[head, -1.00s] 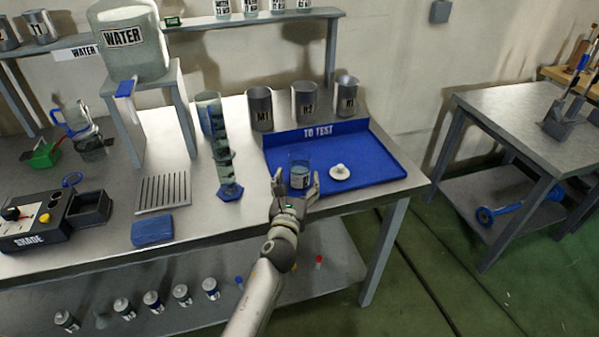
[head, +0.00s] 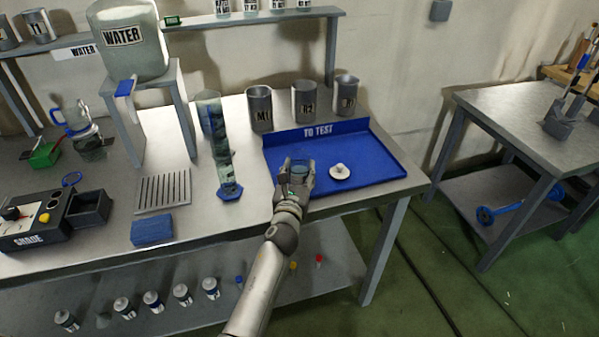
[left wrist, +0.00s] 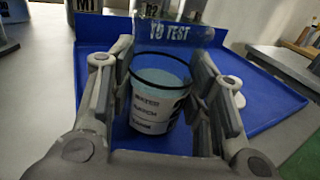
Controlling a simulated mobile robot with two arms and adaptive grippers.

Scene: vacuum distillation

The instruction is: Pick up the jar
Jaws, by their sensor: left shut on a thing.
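The jar (left wrist: 158,95) is a clear, open-topped vessel with a dark rim, a white printed label and pale bluish contents. It stands upright between the two fingers of my left gripper (left wrist: 165,100) in the left wrist view. In the head view the jar (head: 299,168) is at the front left of the blue "TO TEST" tray (head: 385,165), mostly hidden by my left gripper (head: 296,180). The left gripper is shut on the jar. I cannot tell whether the jar touches the tray floor. My right gripper is not in view.
A white lid-like piece (head: 340,172) lies on the tray right of the jar. Grey metal cups (head: 304,102) stand behind the tray. A tall graduated cylinder (head: 224,165) stands to the left. The tray's right part is clear.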

